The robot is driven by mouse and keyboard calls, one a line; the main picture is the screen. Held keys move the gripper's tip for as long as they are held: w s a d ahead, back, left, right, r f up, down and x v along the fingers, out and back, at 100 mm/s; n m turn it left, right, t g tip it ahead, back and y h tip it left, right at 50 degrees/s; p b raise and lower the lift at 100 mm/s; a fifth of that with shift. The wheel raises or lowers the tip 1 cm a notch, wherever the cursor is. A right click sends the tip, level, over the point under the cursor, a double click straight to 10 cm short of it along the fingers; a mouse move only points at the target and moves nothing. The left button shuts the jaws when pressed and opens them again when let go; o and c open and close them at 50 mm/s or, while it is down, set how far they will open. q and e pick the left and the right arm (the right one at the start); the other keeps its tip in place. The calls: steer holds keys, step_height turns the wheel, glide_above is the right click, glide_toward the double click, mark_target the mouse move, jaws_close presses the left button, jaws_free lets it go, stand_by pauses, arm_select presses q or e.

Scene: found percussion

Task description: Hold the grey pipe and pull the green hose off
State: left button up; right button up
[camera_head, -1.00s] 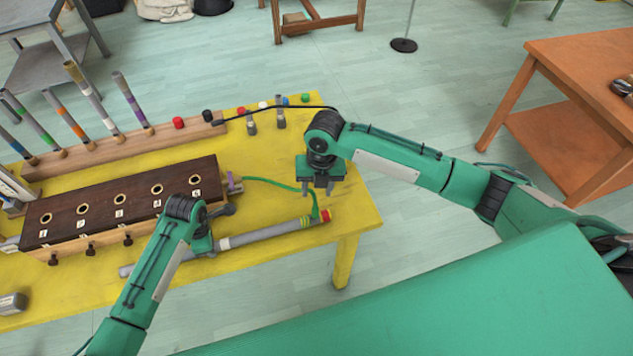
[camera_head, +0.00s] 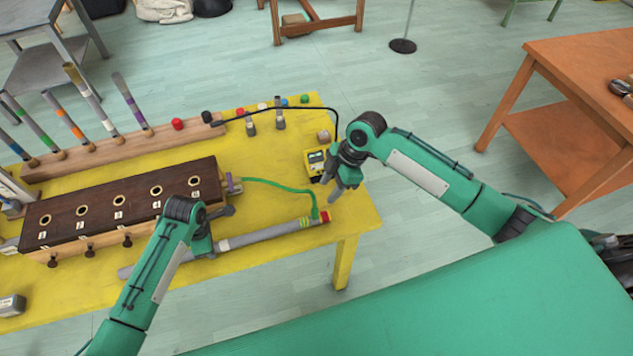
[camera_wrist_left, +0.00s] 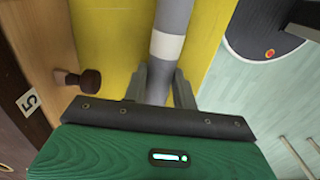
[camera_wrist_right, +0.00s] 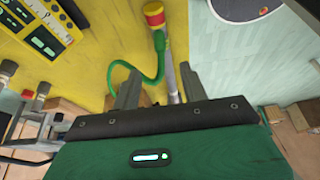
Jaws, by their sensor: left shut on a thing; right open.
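The grey pipe (camera_head: 265,234) lies along the front of the yellow table, with a white band, yellow-green rings and a red end cap (camera_head: 325,216). The green hose (camera_head: 275,188) runs from a fitting at the dark box's right end to the pipe near the red cap. My left gripper (camera_head: 205,250) is shut around the pipe; its fingers flank the pipe below the white band in the left wrist view (camera_wrist_left: 160,88). My right gripper (camera_head: 329,188) is open and empty, tilted above the hose end. In the right wrist view the hose (camera_wrist_right: 159,55) shows beyond its fingers.
A dark-topped box (camera_head: 120,205) with several holes stands left of the hose. A yellow device (camera_head: 315,162) sits close behind my right gripper. A wooden rail (camera_head: 110,152) with several upright tubes lies at the back. The table's right edge is near.

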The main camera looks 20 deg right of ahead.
mark_target(316, 208)
steer(key=x, duration=1.1)
steer(key=shift+f, duration=0.1)
jaws_close()
steer(key=shift+r, duration=0.2)
steer(key=shift+r, duration=1.05)
steer(key=shift+r, duration=1.45)
